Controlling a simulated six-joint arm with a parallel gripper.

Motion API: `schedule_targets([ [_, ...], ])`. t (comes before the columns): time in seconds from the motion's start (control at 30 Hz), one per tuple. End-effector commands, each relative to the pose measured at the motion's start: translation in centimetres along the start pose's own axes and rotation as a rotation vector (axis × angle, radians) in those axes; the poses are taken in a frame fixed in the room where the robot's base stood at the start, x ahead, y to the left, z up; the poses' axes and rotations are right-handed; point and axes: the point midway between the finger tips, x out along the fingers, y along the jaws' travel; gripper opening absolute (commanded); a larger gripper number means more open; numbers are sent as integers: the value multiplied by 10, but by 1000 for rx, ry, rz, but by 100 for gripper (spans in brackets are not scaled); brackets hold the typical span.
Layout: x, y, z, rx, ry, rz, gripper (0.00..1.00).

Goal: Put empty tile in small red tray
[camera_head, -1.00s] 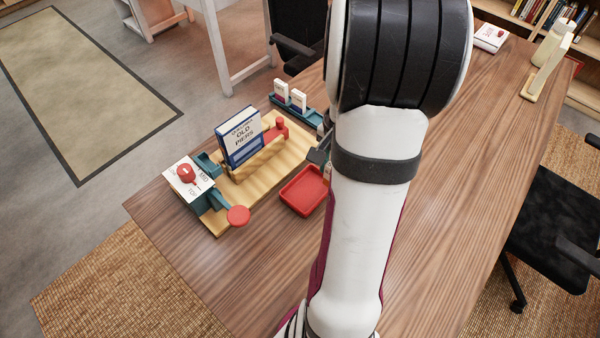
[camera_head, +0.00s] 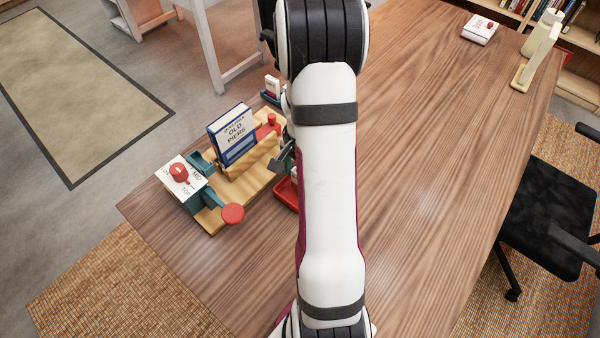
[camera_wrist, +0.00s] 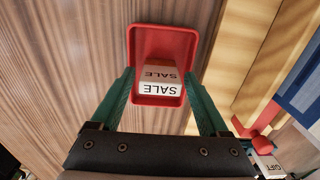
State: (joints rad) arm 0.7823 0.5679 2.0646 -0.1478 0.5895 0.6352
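The small red tray (camera_wrist: 165,38) lies between my fingertips in the wrist view. In the head view its left part (camera_head: 286,192) shows and my arm hides the rest. A white tile marked SALE (camera_wrist: 160,88) is inside the tray, towards its near wall; a second, shaded face also reads SALE. My gripper (camera_wrist: 160,85) has its two teal fingers apart, one on each side of the tile, with red tray showing between them and the tile. In the head view my gripper (camera_head: 283,160) is beside the tray, mostly hidden by my arm.
A wooden stand (camera_head: 245,180) left of the tray holds a blue-and-white "Old Piers" book (camera_head: 235,136). A white TOP/MID sign block (camera_head: 178,176) with red knobs stands at its left end. A white tile (camera_head: 272,85) stands behind.

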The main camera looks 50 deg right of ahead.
Motion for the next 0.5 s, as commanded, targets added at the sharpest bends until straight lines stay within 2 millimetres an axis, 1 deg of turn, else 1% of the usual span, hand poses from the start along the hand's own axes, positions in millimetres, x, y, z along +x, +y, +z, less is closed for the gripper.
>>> schedule_targets([
  [0.27,0,0,0,0,0,0,87],
  [0.33,-4,0,0,0,1,-1,87],
  [0.37,-8,0,0,0,2,-2,87],
  [0.43,-22,-1,-1,-1,4,-4,87],
  [0.5,-43,-1,-1,0,6,-5,87],
])
